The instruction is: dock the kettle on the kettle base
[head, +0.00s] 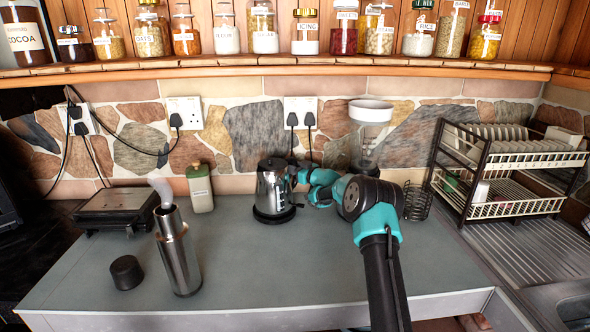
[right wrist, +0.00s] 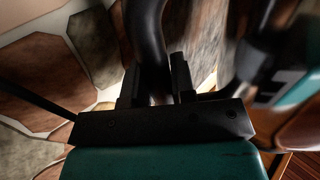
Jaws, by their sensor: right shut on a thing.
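The kettle (head: 270,186) is a shiny metal jug standing upright near the middle of the counter, with its dark handle on the right side. The black round kettle base (head: 273,217) shows directly under it; I cannot tell whether the kettle is fully seated or a hair above. My right gripper (head: 300,177) reaches in from the right and is shut on the handle. In the right wrist view, the fingers of my right gripper (right wrist: 157,85) stand either side of the black curved kettle handle (right wrist: 149,35). My left gripper is not in view.
A steel flask (head: 178,255) and a black cap (head: 126,272) stand front left. A flat appliance (head: 117,207) and a pale green bottle (head: 200,188) are behind. A wire coil stand (head: 417,201) and a dish rack (head: 510,160) stand right. The front middle counter is clear.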

